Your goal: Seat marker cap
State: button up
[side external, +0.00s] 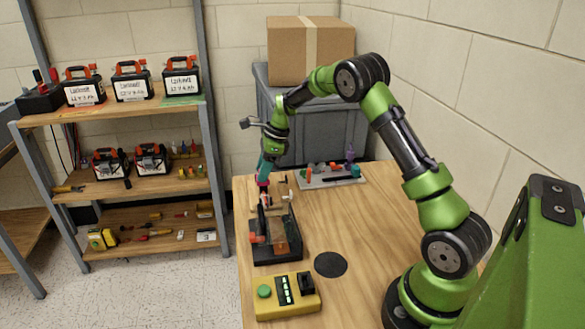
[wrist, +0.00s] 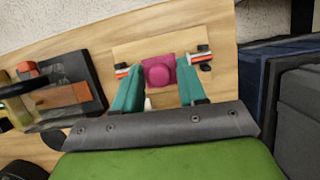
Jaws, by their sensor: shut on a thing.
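My gripper (side external: 263,181) points down over the far-left part of the wooden table, near the far end of a black fixture. The cap is also a small magenta patch in the side view (side external: 263,183). A small pale tip (wrist: 148,103) shows between the fingers, partly hidden. The black fixture (side external: 277,254) holds an orange-brown part and a clear panel. I cannot tell whether the cap touches anything below.
A grey tray (side external: 345,183) with several coloured pieces lies behind. A yellow box (side external: 286,303) with a green button and a black disc (side external: 330,264) sit nearer. The table's right middle is clear. A shelf rack (side external: 130,115) stands left; a grey bin (side external: 330,120) stands behind.

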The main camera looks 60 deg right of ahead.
jog(key=shift+f, duration=0.55)
jog(key=o, duration=1.1)
jog(key=shift+f, duration=0.1)
jog(key=shift+o, duration=0.2)
jog(key=v, duration=1.7)
jog(key=s+a+r+n+t, duration=0.3)
jog(key=s+a+n+t, duration=0.1)
jog(key=s+a+n, duration=1.8)
jog(key=shift+s+a+n+h, duration=0.3)
jog(key=shift+s+n, duration=0.5)
jog(key=shift+s, duration=0.05)
